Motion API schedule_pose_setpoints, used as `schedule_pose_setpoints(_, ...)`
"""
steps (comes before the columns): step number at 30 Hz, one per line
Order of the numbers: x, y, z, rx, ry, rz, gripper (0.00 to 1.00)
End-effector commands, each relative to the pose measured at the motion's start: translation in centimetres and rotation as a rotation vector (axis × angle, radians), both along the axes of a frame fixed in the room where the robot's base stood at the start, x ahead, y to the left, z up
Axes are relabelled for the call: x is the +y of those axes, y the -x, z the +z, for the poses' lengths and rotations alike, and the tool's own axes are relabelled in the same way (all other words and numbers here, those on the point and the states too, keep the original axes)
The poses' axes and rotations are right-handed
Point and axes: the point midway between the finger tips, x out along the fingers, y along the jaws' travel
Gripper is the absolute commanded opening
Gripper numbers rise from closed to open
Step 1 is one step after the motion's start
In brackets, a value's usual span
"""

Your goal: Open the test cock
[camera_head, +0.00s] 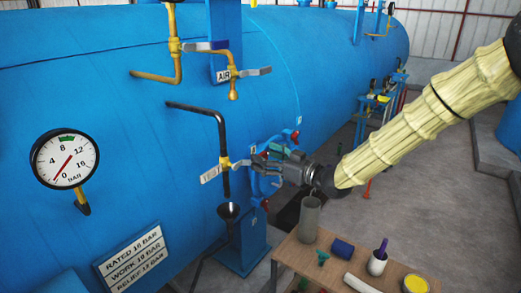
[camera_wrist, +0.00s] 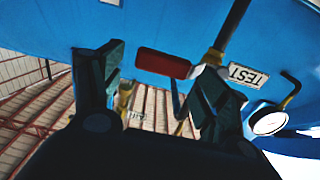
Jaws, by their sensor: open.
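The test cock (camera_head: 225,163) is a brass valve on a dark pipe on the blue autoclave's side, with a pale tag at its left. A silver lever reaches right from it toward my gripper (camera_head: 262,160). In the wrist view, the brass cock (camera_wrist: 212,58) is beside the TEST tag (camera_wrist: 248,75), and its red handle grip (camera_wrist: 163,64) appears between my spread fingers, near the right one. My gripper (camera_wrist: 157,66) is open; contact with the handle cannot be told. In the head view the fingers cover the handle's end.
A black funnel (camera_head: 228,211) is below the cock's pipe. The AIR valve (camera_head: 232,80) is above, and a pressure gauge (camera_head: 65,158) is at left. A table (camera_head: 290,252) with a grey cylinder (camera_head: 310,218) and small items stands below my arm. Red-handled fittings (camera_head: 292,135) lie behind my gripper.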

Motion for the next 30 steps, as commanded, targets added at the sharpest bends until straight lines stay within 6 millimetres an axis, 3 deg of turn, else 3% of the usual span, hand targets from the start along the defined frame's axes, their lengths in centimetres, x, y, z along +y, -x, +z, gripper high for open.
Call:
schedule_pose_setpoints(7, 1.7, -1.3, 0.1, 0.001, 0.001, 0.000, 0.75)
schedule_pose_setpoints(18, 2.0, -1.5, 0.0, 0.001, 0.001, 0.000, 0.75)
schedule_pose_setpoints(27, 1.9, -1.5, 0.0, 0.001, 0.001, -0.001, 0.20)
schedule_pose_setpoints(29, 1.9, -1.5, 0.0, 0.001, 0.001, -0.001, 0.10)
schedule_pose_setpoints(30, 1.9, -1.5, 0.0, 0.000, 0.001, -0.001, 0.09)
